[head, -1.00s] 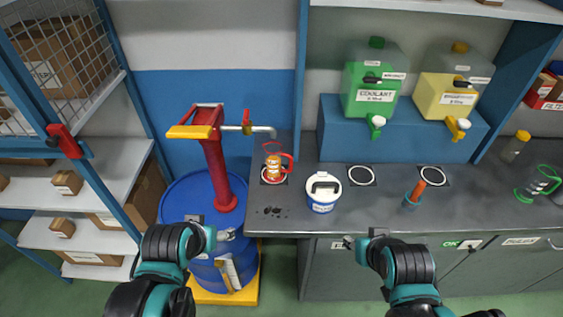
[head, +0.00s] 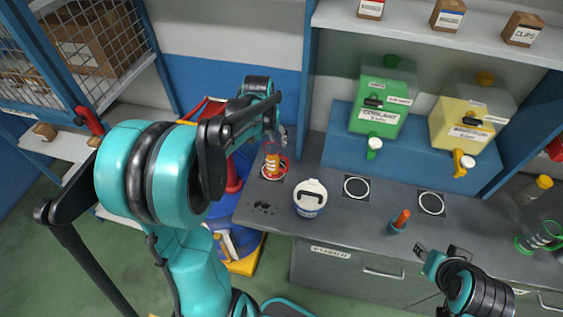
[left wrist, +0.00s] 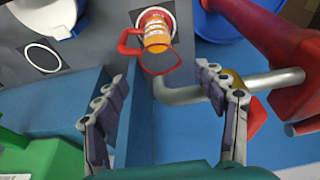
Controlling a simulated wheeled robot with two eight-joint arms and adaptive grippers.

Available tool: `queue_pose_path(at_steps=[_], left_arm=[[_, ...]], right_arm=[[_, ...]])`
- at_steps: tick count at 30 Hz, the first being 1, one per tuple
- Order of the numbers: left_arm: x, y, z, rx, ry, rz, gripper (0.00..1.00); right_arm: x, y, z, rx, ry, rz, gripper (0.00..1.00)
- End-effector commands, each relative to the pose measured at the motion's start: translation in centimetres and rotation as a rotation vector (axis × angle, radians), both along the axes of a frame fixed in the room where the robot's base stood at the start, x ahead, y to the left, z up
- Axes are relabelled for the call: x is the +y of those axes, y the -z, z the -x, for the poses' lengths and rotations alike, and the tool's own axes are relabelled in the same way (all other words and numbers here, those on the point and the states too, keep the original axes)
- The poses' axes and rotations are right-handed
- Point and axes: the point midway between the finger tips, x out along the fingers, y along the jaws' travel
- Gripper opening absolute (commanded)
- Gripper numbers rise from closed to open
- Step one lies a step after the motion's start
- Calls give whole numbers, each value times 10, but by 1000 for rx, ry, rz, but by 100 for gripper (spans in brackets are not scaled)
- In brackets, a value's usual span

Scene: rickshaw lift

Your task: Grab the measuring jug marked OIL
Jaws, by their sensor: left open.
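An orange measuring jug with a red handle and red rim (head: 272,163) stands on a ringed spot at the bench's left end. Its label is too small to read as OIL. It also shows in the left wrist view (left wrist: 157,32), at the top, beyond the fingertips. My left gripper (left wrist: 165,95) is open and empty, with the pump's grey spout between its fingers and the jug or just beside the right one. In the head view my left gripper (head: 279,132) is partly hidden by its arm, just behind the jug. My right gripper (head: 437,251) looks open and empty before the bench.
A red pump (left wrist: 275,45) with a grey spout (left wrist: 215,92) stands close to my left gripper. Farther right are an orange-handled tool in a holder (head: 400,221), a green jug (head: 541,237), and green (head: 383,104) and yellow (head: 470,118) dispensers.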

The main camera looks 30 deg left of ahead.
Motion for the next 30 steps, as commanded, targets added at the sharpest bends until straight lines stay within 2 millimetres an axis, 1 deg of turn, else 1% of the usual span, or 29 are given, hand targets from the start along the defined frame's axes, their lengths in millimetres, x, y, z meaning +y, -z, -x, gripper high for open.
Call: queue_pose_path(at_steps=[6,10,14,20,21,23,24,26,27,28,30], left_arm=[[0,32,-4,-1,1,0,71],[1,50,-8,-1,1,0,71],[1,57,-9,-1,1,0,71],[1,56,-9,-1,1,0,71],[1,56,-9,-1,1,0,60],[1,56,-9,-2,1,-1,45],[1,56,-9,-2,1,-1,34],[1,56,-9,-2,1,-1,18],[1,56,-9,-2,1,-1,8],[1,56,-9,-2,1,-1,0],[1,56,-9,-2,1,-1,0]], right_arm=[[0,8,0,0,0,0,40],[0,12,0,0,0,0,40],[0,13,0,0,0,0,40],[0,12,0,0,0,0,40],[0,12,0,0,0,0,40],[0,12,0,0,0,0,40],[0,12,0,0,0,0,40],[0,12,0,0,0,0,40],[0,12,0,0,0,0,40],[0,12,0,0,0,0,40],[0,12,0,0,0,0,40]])
